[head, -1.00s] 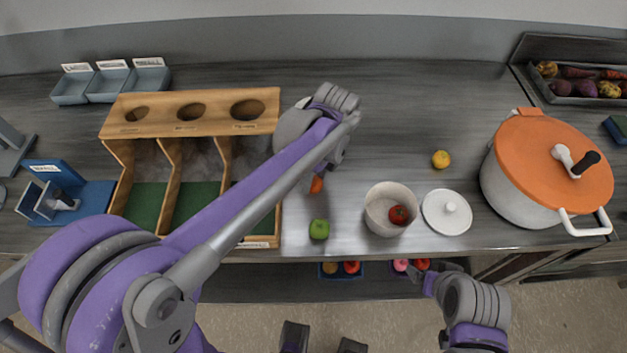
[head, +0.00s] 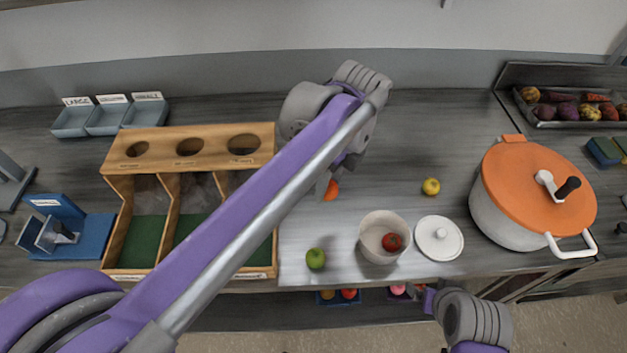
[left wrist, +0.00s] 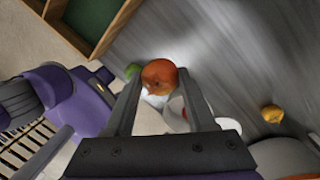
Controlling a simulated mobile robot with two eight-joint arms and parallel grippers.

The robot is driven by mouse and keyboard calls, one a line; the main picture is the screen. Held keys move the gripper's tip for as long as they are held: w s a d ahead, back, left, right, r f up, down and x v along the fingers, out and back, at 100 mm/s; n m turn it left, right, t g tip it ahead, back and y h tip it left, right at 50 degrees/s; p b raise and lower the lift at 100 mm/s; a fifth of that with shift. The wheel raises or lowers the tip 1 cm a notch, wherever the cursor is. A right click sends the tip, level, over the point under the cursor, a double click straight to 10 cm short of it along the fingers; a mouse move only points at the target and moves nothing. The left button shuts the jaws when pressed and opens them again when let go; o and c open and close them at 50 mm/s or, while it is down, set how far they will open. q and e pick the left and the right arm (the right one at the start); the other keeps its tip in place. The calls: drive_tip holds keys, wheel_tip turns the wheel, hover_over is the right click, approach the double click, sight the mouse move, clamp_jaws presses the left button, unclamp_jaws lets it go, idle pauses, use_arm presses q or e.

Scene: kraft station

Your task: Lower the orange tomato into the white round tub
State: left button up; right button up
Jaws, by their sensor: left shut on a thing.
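The orange tomato (head: 331,190) is held between the fingertips of my left gripper (head: 327,184). In the left wrist view the tomato (left wrist: 159,77) sits between the two fingers, and my left gripper (left wrist: 156,84) is shut on it. In the head view it appears up and left of the white round tub (head: 371,250), apart from it. The tub is open at the top, and a red tomato (head: 392,242) lies inside.
A white lid (head: 438,238) lies right of the tub. A green apple (head: 316,259) lies to its left and a yellow fruit (head: 431,187) beyond it. A large pot with an orange lid (head: 535,187) stands at right. A wooden divided stand (head: 190,141) is at left.

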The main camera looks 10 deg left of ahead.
use_arm(q)
drive_tip(key=s+d+f+b, duration=0.1)
drive_tip(key=s+d+f, duration=0.1)
drive_tip(key=d, duration=0.9)
drive_tip(key=shift+s+d+f, duration=0.2)
drive_tip(key=shift+s+d, duration=0.15)
drive_tip(key=shift+s, duration=0.05)
use_arm(e)
drive_tip(key=shift+s+f, duration=0.2)
drive_tip(key=shift+f, duration=0.45)
use_arm(q)
drive_tip(key=shift+f+b, duration=1.75)
drive_tip(key=shift+f, duration=1.05)
use_arm(e)
drive_tip(key=shift+s+f, duration=0.3)
drive_tip(key=shift+f, duration=0.7)
drive_tip(key=shift+s+f, duration=0.25)
drive_tip(key=shift+f, duration=0.7)
use_arm(q)
drive_tip(key=shift+f, duration=0.2)
use_arm(e)
drive_tip(key=shift+f, duration=0.1)
use_arm(q)
drive_tip(key=o, duration=1.4)
